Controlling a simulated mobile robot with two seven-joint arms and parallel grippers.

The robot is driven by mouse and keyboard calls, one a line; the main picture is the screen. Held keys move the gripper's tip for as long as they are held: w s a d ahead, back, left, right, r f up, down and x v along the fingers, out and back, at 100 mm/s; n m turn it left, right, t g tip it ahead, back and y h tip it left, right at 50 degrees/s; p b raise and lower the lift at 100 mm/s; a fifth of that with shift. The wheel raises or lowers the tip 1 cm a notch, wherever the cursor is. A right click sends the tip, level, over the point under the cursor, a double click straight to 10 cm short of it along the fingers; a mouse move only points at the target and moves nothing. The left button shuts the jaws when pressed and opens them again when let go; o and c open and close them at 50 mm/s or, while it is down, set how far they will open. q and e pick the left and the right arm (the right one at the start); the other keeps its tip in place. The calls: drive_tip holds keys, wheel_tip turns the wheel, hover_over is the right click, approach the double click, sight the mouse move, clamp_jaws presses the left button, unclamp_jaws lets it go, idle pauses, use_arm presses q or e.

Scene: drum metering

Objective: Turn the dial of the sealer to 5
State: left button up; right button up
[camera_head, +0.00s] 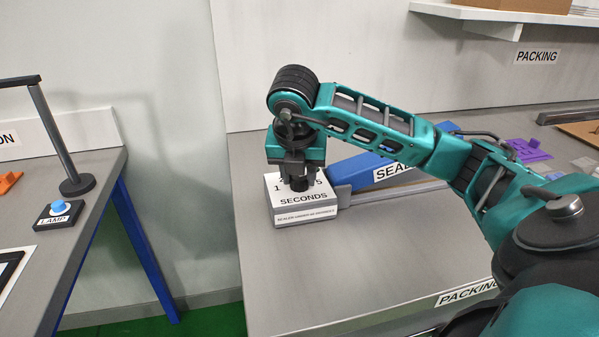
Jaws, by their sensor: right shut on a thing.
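The sealer (305,213) sits on the packing table, with a white control box at its left end and a blue arm (362,170) marked "SEAL" running back to the right. The box top reads "SECONDS", with a "1" and a "5" visible; other numbers are hidden. My right gripper (298,182) points straight down over the box and is shut on the black dial (299,184). The fingers hide most of the dial, so I cannot tell where its pointer stands. My left gripper is not in view.
The packing table (350,270) is clear in front of the sealer. Purple pieces (527,150) and a brown item lie at the back right. A shelf (490,14) hangs above. Another table at left holds a lamp (60,140) with a blue button (60,207).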

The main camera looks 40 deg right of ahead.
drive_tip(key=shift+m, duration=0.6)
drive_tip(key=o, duration=1)
drive_tip(key=shift+o, duration=0.2)
drive_tip(key=shift+r, duration=0.1)
